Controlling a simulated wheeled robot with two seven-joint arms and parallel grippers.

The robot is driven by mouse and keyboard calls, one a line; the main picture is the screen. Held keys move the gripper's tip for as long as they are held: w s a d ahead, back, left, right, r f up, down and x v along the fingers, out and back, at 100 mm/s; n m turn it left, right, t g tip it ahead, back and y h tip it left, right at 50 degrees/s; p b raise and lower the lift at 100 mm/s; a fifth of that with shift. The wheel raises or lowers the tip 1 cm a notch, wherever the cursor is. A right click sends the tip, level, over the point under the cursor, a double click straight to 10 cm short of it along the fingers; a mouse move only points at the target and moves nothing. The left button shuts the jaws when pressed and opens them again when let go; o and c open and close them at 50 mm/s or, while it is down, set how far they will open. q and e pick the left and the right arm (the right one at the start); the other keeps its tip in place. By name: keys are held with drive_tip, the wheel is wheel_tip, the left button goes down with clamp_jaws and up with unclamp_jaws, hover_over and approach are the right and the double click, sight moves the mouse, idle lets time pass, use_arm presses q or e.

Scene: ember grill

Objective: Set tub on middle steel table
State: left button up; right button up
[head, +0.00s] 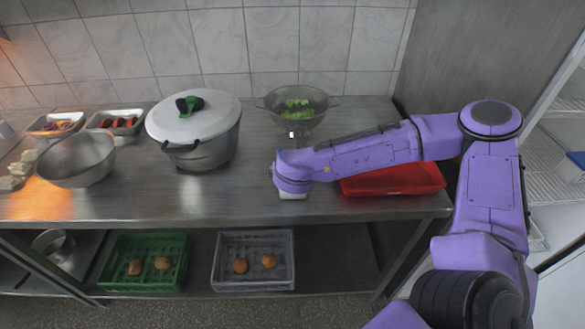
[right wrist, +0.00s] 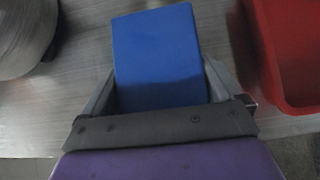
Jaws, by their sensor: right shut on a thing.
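A tub with a flat blue top (right wrist: 158,55) sits between the fingers of my right gripper (right wrist: 160,88) in the right wrist view. In the head view my right gripper (head: 291,187) is over the front part of the steel table (head: 245,185). A pale bit under it (head: 293,195) may be the tub's side; my arm hides the rest. I cannot tell whether the tub touches the tabletop. My right gripper is shut on the tub. My left gripper is not in view.
A red tray (head: 405,182) lies to the right of the gripper. A colander of greens (head: 285,118) is behind it. A large lidded pot (head: 205,150) and a steel bowl (head: 75,165) stand left. Green (head: 110,270) and grey (head: 218,265) crates are on the shelf below.

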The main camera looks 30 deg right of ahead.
drive_tip(key=o, duration=1.1)
drive_tip(key=shift+f, duration=0.1)
drive_tip(key=shift+s+a+r, duration=0.1)
drive_tip(key=shift+a+r, duration=0.05)
drive_tip(key=shift+r, duration=0.25)
drive_tip(key=b+v, duration=0.1)
drive_tip(key=v, duration=1)
drive_tip(key=shift+s+r+b, duration=0.2)
drive_tip(key=shift+b, duration=0.2)
drive_tip(key=shift+a, duration=0.1)
